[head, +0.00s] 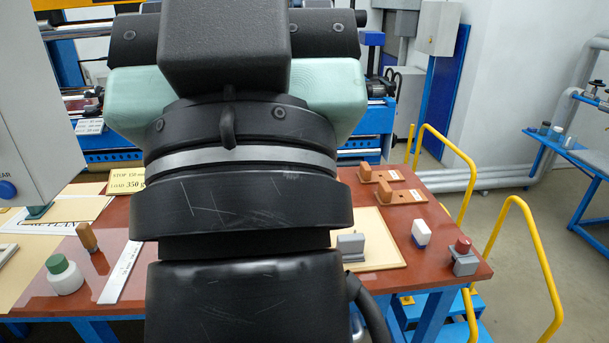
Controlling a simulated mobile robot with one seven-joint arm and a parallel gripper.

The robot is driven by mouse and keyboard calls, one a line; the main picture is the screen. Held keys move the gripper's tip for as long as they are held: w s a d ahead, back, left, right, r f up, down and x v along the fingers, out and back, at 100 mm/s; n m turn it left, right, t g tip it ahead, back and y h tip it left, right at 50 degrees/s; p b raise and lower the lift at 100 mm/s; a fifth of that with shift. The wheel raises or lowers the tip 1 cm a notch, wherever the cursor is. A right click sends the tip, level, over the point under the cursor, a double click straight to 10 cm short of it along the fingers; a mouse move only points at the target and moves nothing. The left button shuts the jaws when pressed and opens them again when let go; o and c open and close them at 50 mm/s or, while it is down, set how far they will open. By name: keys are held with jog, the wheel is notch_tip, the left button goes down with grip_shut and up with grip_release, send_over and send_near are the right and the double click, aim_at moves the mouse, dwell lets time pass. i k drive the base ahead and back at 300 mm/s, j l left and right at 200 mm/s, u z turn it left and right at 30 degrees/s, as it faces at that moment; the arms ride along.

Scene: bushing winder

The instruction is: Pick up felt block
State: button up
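A small white block with a blue lower part (421,233) stands on the right side of the red-brown table (385,292). It may be the felt block, but I cannot tell for sure. Two orange-brown blocks, a rear one (366,171) and a front one (385,189), sit on labelled wooden boards behind it. My own arm fills the middle of the head view and hides much of the table. My gripper's fingertips do not show.
A grey box with a red knob (464,257) stands at the right corner. A grey metal block (350,247) sits on a cream board (388,262). A green-capped white bottle (64,275) stands left. Yellow rails (540,262) flank the table's right.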

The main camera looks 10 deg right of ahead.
aim_at(351, 246)
jog(key=i+j, duration=0.15)
jog(key=i, duration=0.5)
jog(key=i+j+z, duration=0.1)
jog(key=i, duration=0.5)
jog(key=z, duration=0.35)
jog(key=i+j+z, duration=0.1)
jog(key=z, duration=0.3)
jog(key=i+j+z, duration=0.1)
jog(key=z, duration=0.25)
